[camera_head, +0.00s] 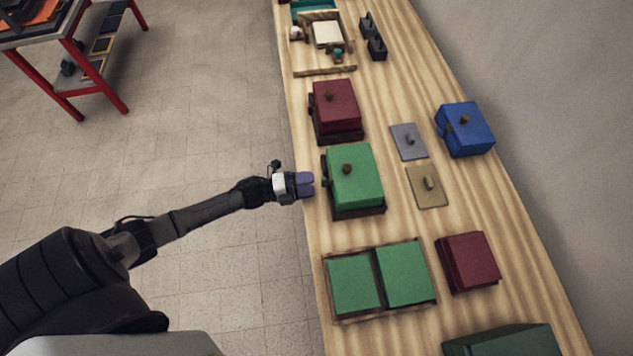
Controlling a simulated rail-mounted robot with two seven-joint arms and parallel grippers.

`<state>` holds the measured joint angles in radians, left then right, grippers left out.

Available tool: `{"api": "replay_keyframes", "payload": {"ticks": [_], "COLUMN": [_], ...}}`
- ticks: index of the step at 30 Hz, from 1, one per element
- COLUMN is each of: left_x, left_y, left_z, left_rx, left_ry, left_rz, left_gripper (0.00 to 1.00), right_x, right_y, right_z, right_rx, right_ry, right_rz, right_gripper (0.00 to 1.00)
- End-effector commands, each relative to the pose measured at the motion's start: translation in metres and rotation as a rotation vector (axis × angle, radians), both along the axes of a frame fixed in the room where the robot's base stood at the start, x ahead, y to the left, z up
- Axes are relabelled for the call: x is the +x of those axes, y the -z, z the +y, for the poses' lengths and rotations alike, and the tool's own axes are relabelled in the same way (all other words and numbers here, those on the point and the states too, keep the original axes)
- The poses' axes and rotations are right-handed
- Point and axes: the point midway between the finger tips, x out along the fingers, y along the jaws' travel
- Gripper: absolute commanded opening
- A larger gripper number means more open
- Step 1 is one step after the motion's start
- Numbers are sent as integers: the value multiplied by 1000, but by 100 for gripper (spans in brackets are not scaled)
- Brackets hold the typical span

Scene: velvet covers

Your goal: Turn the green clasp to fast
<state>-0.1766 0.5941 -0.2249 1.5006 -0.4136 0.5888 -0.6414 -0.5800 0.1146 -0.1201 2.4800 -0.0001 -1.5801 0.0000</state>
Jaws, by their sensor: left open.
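A green velvet-covered box (360,172) with a dark base and a brown knob (347,169) on its lid stands at the left edge of the wooden table. My left gripper (308,184) is at the table's left edge, just left of the box and slightly nearer the picture's bottom than the clasp. It is open and empty, and looks apart from the clasp. My right gripper is not in view.
A dark red box (337,105) stands beyond the green one, and a blue box (467,128) at the right. Grey (406,148) and tan (425,196) plates with small knobs lie between. A tray (427,299) with green pads and a dark red block (470,260) are nearer.

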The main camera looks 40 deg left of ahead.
Motion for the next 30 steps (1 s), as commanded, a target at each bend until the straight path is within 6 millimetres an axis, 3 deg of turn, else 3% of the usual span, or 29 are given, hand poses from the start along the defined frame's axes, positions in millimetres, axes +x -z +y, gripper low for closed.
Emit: {"api": "replay_keyframes", "payload": {"ticks": [6, 15, 30], "left_x": [-38, -73, -84], "left_y": [1, 1, 0], "left_z": [27, 54, 62], "left_rx": [1, 1, 1], "left_ry": [-1, 0, 0], "left_rz": [3, 2, -1], "left_gripper": [70, 70, 70], "right_x": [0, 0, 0], "right_y": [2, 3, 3], "right_z": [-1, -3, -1], "right_rx": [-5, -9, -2], "right_ry": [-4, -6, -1], "right_rz": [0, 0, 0], "right_gripper": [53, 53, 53]}}
